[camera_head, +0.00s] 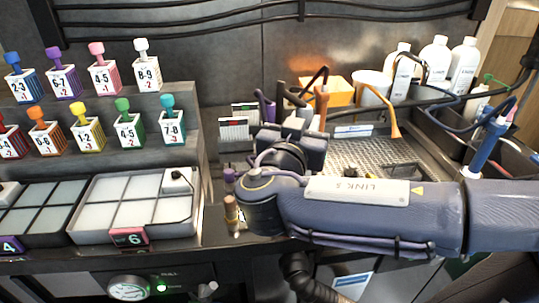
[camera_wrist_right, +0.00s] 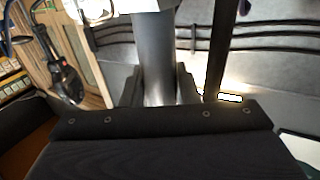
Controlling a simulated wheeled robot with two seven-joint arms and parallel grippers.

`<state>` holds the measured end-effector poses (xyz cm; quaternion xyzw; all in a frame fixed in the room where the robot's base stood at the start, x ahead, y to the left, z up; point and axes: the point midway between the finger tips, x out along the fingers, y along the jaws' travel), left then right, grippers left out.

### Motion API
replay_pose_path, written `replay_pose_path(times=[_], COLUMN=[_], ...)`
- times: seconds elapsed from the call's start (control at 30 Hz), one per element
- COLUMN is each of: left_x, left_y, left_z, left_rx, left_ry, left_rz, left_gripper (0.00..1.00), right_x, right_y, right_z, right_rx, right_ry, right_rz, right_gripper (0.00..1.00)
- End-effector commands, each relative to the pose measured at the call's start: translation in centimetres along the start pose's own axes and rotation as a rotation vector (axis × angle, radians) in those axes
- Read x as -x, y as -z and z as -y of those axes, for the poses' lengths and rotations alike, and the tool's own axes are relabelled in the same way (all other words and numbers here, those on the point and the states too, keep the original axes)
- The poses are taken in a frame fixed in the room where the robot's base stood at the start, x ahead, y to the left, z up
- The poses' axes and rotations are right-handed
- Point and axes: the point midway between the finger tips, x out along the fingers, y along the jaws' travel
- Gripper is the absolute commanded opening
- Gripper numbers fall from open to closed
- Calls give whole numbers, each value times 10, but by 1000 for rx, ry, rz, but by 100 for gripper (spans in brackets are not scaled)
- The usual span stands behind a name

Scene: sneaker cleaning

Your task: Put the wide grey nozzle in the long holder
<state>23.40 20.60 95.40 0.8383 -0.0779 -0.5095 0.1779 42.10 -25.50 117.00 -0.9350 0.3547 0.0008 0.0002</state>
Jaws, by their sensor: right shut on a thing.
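My right gripper (camera_head: 297,133) is shut on a grey nozzle (camera_wrist_right: 155,60). In the right wrist view the nozzle is a smooth grey tube between the two dark fingers. In the head view a light grey part (camera_head: 299,119) shows at the fingers, over the back of the workbench. Purple (camera_head: 265,108), black (camera_head: 282,96) and orange (camera_head: 321,106) tools stand close behind the gripper. The gripper and arm hide their lower ends. I cannot clearly make out the long holder or whether the nozzle touches it. My left gripper is not in view.
A perforated metal tray (camera_head: 385,157) lies behind my forearm. White bottles (camera_head: 434,58), a white tub (camera_head: 372,88) and an orange box (camera_head: 338,92) stand at the back right. Stepped shelves with numbered bottles (camera_head: 89,133) and compartment trays (camera_head: 140,238) fill the left.

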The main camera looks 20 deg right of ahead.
Motion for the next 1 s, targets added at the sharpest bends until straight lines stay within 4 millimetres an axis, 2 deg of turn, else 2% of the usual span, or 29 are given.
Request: replay_pose_path(times=[0.2,0.4,0.67,0.83,1.0], left_x=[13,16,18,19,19], left_y=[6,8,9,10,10], left_z=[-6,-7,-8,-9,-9], left_rx=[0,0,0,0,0], left_ry=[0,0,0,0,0], left_rz=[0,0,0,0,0], left_gripper=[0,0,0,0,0], right_x=[-42,-62,-74,-75,-74], right_y=[-24,-61,-81,-106,-112], right_z=[38,57,68,69,68], right_rx=[9,6,2,3,-2], right_ry=[-2,-1,0,-1,0], right_rz=[2,0,0,0,-1], right_gripper=[0,0,0,0,0])
